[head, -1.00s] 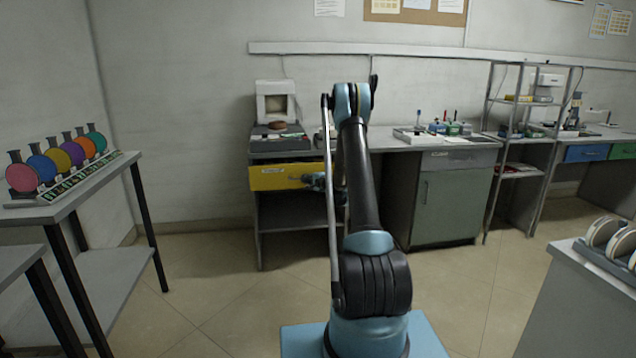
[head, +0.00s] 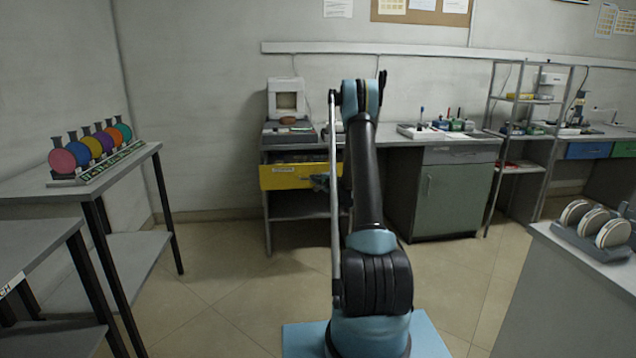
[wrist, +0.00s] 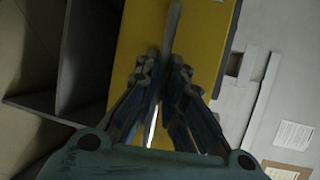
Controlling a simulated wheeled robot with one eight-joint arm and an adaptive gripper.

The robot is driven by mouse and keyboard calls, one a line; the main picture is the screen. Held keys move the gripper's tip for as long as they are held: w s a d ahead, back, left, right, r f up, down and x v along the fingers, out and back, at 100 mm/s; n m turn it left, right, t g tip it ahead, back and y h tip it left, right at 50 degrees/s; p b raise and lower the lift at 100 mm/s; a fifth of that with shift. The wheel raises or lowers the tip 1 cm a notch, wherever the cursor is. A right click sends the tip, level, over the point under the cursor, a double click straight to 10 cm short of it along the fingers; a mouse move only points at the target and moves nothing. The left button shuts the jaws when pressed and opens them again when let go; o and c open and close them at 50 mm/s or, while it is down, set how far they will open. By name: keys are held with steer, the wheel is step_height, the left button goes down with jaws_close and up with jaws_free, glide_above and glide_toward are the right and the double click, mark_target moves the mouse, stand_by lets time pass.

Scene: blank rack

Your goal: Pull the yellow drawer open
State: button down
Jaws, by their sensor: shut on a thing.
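The yellow drawer (head: 285,176) is under the left end of the grey bench in the head view. Its front stands out from the bench, and a strip of its inside shows above the front edge. In the wrist view the yellow front (wrist: 205,45) fills the upper middle, with a thin grey bar handle (wrist: 173,25) running down it. My gripper (wrist: 165,68) is shut on this handle, with a finger on either side. In the head view my gripper (head: 321,182) is small at the right of the drawer front, partly hidden by my arm.
The grey bench (head: 300,146) bears a white-framed device (head: 286,98). A green cabinet (head: 453,200) is to the right. A table (head: 110,183) with coloured discs stands at the left, and a counter (head: 590,275) with round pieces at the right. Open floor lies in front of the drawer.

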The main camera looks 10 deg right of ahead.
steer(key=shift+a, duration=0.2)
steer(key=c, duration=1.7)
jaws_free()
steer(key=shift+d+f, duration=0.1)
steer(key=shift+d, duration=0.25)
steer(key=v, duration=1.2)
